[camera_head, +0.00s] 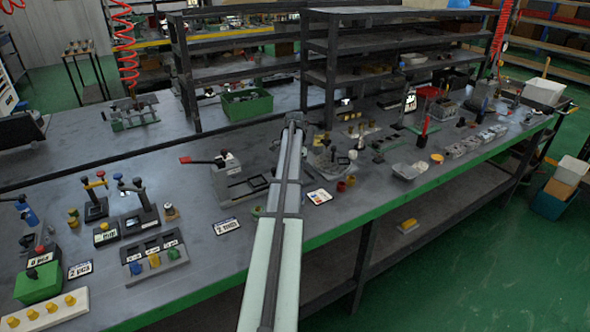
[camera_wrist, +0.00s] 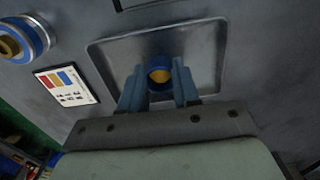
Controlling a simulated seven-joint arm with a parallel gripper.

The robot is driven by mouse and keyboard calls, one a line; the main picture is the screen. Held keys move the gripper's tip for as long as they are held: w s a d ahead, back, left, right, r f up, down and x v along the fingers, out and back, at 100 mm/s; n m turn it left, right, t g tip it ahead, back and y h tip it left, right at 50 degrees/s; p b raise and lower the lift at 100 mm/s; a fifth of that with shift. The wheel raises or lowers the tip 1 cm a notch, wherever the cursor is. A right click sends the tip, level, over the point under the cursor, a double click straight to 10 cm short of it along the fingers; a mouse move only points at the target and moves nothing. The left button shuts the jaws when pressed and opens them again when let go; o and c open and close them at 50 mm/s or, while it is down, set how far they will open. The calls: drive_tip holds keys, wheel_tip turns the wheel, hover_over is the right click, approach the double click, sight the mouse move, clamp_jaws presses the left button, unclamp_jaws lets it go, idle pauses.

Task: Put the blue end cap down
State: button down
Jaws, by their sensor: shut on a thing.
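In the wrist view my gripper (camera_wrist: 158,80) is shut on the blue end cap (camera_wrist: 160,64), a small round blue piece with a yellow-orange middle, held between the two blue-grey fingertips. Behind the cap is a square grey tray (camera_wrist: 211,58) with a raised rim. The cap appears over the inside of the tray; I cannot tell whether it touches the tray floor. In the head view my arm covers the gripper, the cap and the tray.
A card with red, yellow and blue patches (camera_wrist: 66,86) lies left of the tray; it also shows in the head view (camera_head: 319,196). A blue-and-white round part (camera_wrist: 40,37) stands farther left. A grey vise (camera_head: 236,178) is left of my arm. The bench's green edge (camera_head: 338,228) is close.

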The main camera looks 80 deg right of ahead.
drive_tip(key=shift+f, duration=0.15)
drive_tip(key=c, duration=0.8)
unclamp_jaws()
wheel_tip(320, 180, up, 12)
idle(0.6)
